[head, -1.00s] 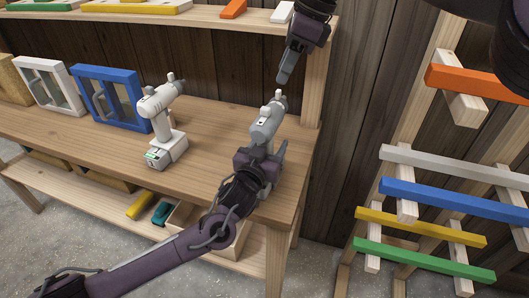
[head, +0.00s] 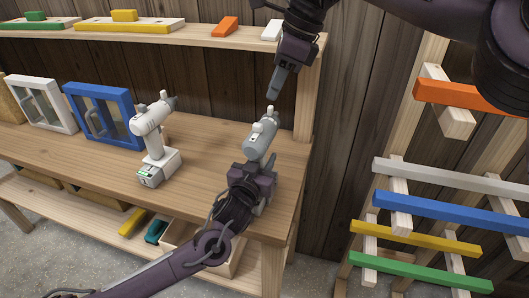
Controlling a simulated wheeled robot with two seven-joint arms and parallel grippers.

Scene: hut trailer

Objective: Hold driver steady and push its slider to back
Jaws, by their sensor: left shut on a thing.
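A grey-white driver (head: 260,139) stands upright near the right end of the wooden workbench (head: 210,185). My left gripper (head: 254,176) is shut on the lower part of this driver, and its fingers and the handle are partly hidden by my wrist. A small light knob shows on top of the driver body, but I cannot tell for certain whether it is the slider. My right gripper (head: 273,95) points down just above the driver's far upper end. Its fingers look closed together and hold nothing; I cannot tell whether they touch the driver.
A second white driver (head: 152,142) stands on the bench to the left. A blue frame (head: 122,97) and a white frame (head: 53,125) lean behind it. An upper shelf (head: 190,37) holds colored blocks. A rack with colored bars (head: 445,208) stands right. Bare bench lies between the drivers.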

